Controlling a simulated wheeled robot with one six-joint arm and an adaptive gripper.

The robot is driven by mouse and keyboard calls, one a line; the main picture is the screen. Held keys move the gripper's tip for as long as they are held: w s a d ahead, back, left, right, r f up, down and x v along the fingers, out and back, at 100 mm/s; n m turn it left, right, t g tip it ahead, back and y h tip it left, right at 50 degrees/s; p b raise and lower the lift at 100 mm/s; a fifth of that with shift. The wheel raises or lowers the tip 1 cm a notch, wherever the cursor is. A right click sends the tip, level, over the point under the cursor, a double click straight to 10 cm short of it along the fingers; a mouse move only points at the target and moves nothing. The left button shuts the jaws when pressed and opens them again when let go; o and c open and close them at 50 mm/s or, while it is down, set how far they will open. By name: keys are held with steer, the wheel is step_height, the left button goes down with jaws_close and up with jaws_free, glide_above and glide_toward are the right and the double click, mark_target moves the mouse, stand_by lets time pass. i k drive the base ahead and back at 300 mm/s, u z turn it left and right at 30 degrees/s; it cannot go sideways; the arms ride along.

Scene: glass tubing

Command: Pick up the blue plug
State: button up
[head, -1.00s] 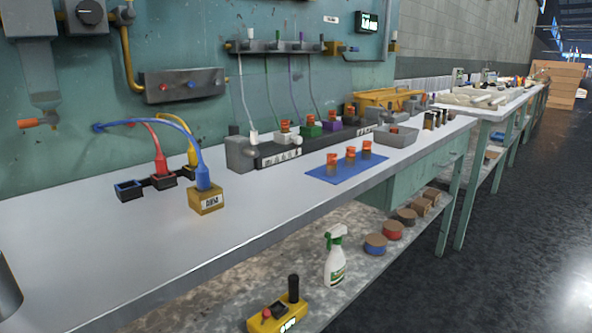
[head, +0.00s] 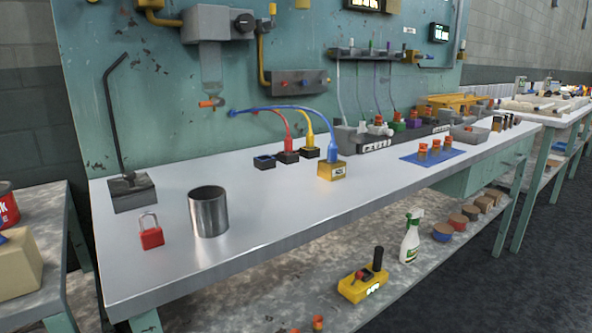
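The blue plug (head: 332,152) stands upright in the top of a yellow-brown block (head: 332,171) on the workbench. A blue hose (head: 285,108) arches from the plug back to the teal wall panel. Left of the block are a red plug (head: 288,144) and a yellow plug (head: 309,139), each in a dark socket. An empty-looking dark socket (head: 264,162) with a blue rim sits left of the red one. My gripper is not in view.
A metal cup (head: 208,211), a red padlock (head: 151,232) and a black stand (head: 131,190) occupy the bench's left end. A blue mat (head: 408,158) with orange-topped pieces lies to the right. The bench front before the block is clear. A spray bottle (head: 410,238) stands on the lower shelf.

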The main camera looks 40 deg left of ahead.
mark_target(332, 148)
steer(key=k, duration=0.25)
steer(key=u, duration=0.95)
